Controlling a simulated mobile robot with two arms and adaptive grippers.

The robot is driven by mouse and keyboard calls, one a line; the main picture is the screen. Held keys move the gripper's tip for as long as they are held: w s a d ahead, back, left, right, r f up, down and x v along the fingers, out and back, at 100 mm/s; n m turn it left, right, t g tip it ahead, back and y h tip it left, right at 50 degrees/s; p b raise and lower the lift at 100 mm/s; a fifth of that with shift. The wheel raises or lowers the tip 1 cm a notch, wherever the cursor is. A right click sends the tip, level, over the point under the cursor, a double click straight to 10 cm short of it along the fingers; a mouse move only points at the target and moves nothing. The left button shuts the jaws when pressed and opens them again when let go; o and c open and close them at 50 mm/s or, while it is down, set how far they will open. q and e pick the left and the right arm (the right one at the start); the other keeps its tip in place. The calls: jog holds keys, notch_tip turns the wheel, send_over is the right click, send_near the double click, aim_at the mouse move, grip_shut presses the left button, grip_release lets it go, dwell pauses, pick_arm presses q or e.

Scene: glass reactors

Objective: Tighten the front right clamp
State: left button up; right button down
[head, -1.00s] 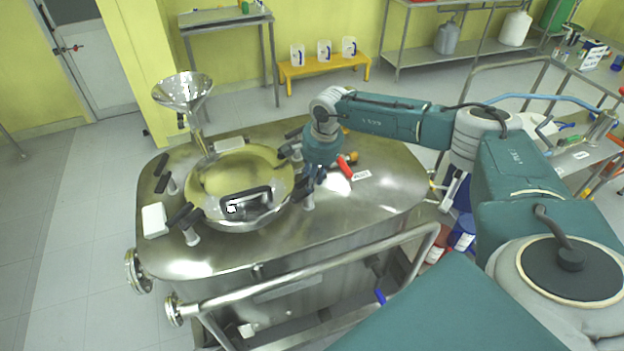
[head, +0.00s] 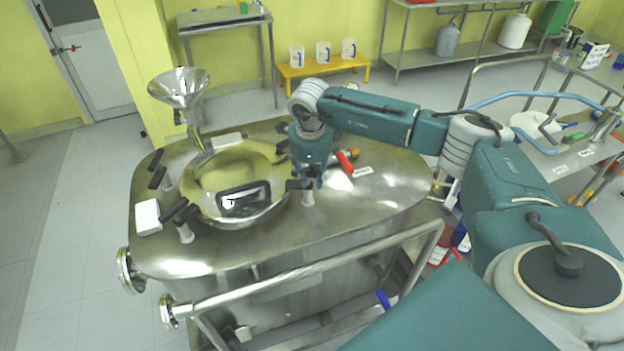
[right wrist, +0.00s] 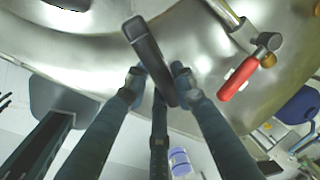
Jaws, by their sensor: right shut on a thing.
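The front right clamp is a black handle (head: 296,185) on a pale metal post (head: 308,198), at the right front edge of the round vessel lid (head: 205,185). My right gripper (head: 310,179) points down over it and is shut on the handle. In the head view the gripper partly hides the handle. My left gripper is in neither view.
A front left clamp (head: 184,228) and other black-handled clamps (head: 157,178) surround the lid. A red-handled valve (head: 345,162) is close right of my gripper. A steel funnel (head: 180,88) rises at the back left. A rail (head: 290,268) runs along the vessel's front.

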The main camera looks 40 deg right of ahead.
jog(key=shift+w+d+r+m+b, duration=0.1)
jog(key=shift+r+m+b, duration=0.1)
jog(key=shift+m, duration=0.3)
jog(key=shift+w+d+r+m+b, duration=0.1)
jog(key=shift+m+b, duration=0.1)
jog(key=shift+m, duration=0.3)
jog(key=shift+s+f, duration=0.1)
jog(key=c, duration=1.6)
grip_release()
jog(key=shift+o, duration=0.6)
jog(key=shift+s, duration=0.15)
jog(key=shift+a, duration=0.1)
